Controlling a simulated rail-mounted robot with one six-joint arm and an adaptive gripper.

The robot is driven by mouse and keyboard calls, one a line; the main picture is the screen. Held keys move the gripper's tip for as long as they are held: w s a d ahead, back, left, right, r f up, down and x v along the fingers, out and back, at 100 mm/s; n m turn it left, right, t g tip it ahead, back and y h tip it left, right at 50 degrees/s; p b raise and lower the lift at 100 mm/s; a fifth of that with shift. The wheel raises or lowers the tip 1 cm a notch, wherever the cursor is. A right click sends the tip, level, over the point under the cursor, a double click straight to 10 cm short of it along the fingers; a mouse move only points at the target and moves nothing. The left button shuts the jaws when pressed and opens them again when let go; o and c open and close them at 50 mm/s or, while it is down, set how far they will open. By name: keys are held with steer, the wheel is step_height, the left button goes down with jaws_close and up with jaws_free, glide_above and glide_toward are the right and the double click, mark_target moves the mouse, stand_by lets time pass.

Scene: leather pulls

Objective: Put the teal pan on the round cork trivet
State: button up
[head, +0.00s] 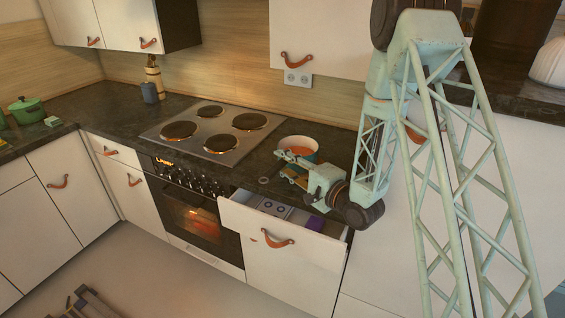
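My gripper (287,167) is at the pan's near side, over the counter's front edge, and overlaps the pan in the picture. I cannot tell whether its fingers touch the pan or hold a handle; their gap is too small to read. I cannot make out a round cork trivet for certain.
An open drawer (234,211) sticks out below my gripper, with a purple box (315,224) inside. A lidded green pot (27,111) stands on the far-left counter. A small ring (263,180) lies near the counter's front edge.

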steer(key=b+v, duration=0.2)
steer(key=v, duration=1)
steer(key=shift+b, duration=0.35)
steer(key=shift+w+d, duration=0.1)
stand_by(1.2)
